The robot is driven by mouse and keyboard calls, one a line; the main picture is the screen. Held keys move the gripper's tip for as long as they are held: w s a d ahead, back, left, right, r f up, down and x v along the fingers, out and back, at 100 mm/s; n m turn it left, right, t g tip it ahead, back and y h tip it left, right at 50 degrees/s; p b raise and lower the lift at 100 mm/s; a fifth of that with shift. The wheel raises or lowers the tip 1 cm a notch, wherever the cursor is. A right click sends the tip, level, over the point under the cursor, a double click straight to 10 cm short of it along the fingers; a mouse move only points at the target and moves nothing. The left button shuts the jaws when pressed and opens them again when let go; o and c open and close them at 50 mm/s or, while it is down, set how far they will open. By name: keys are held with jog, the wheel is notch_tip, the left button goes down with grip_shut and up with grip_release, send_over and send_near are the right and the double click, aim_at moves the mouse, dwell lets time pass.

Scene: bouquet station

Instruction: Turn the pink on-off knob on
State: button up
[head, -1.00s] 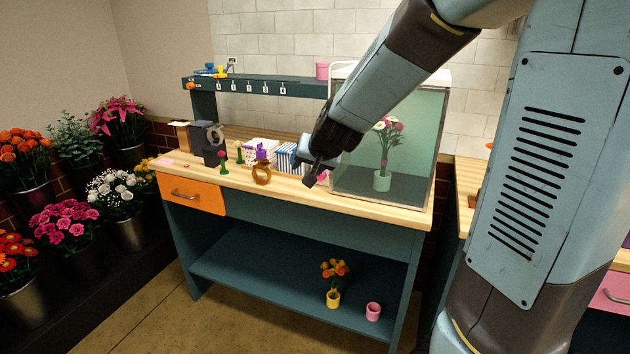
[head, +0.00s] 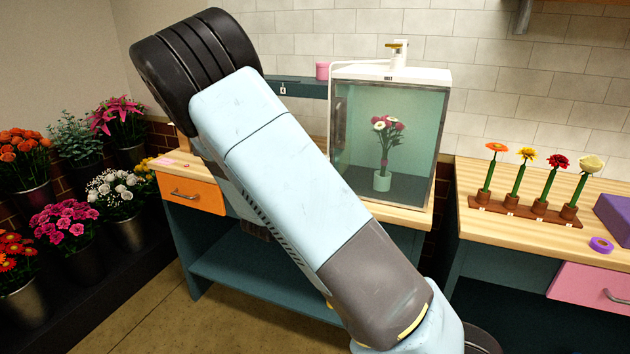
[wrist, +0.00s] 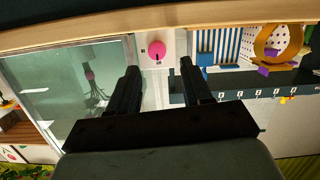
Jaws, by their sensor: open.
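The pink on-off knob (wrist: 157,49) shows in the wrist view as a round pink disc on a white panel (wrist: 170,42). A pale mark on it points down toward a small label below it. Another small label sits to its left. Both are too small to read surely. My gripper (wrist: 159,67) is open and empty, and its two dark fingers reach toward the knob. The knob appears between and just past the fingertips, with no contact visible. In the head view my arm hides both the knob and my gripper.
A glass display case (head: 434,150) with a flower vase inside stands beside the knob panel; its glass (wrist: 100,55) shows left in the wrist view. A blue-striped box (wrist: 222,48) and a golden ring-shaped vase (wrist: 262,38) are right of the knob there. An orange drawer (head: 190,192) is at the bench's left.

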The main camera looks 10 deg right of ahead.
jog(key=w+d, duration=0.2)
jog(key=w, duration=0.1)
jog(key=w+d+h, duration=0.1)
jog(key=w+d, duration=0.2)
jog(key=w+d+t+h, duration=0.1)
jog(key=w+d, duration=0.2)
jog(key=w, duration=0.1)
dwell(0.6)
jog(key=c, duration=0.7)
jog(key=shift+a, duration=0.15)
jog(key=shift+c, duration=0.3)
